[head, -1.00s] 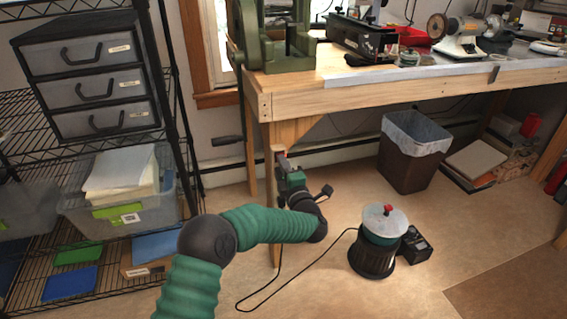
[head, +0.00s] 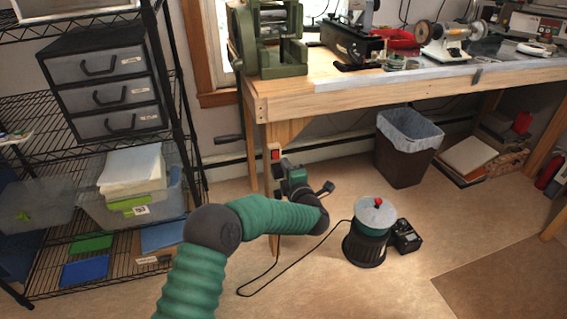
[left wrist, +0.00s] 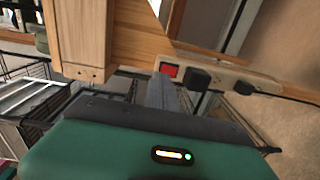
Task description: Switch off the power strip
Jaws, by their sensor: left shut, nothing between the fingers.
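The power strip (left wrist: 225,78) is a beige bar with a red rocker switch (left wrist: 169,70) at one end and black plugs in it. It is fixed along the wooden bench leg. In the head view the strip (head: 275,171) is partly hidden by my left gripper, and its red switch (head: 276,155) shows above. My left gripper (head: 284,163) is shut and empty, close beside the strip. In the left wrist view its shut fingers (left wrist: 162,82) point toward the strip, with the tips just below the red switch. I cannot tell whether they touch. My right gripper is not in view.
A wooden workbench (head: 330,98) stands above the strip. A wire shelf (head: 190,130) with drawers and bins is at left. A tumbler (head: 370,235) with a cord stands on the floor, and a waste bin (head: 405,155) is behind it. The floor in front is mostly clear.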

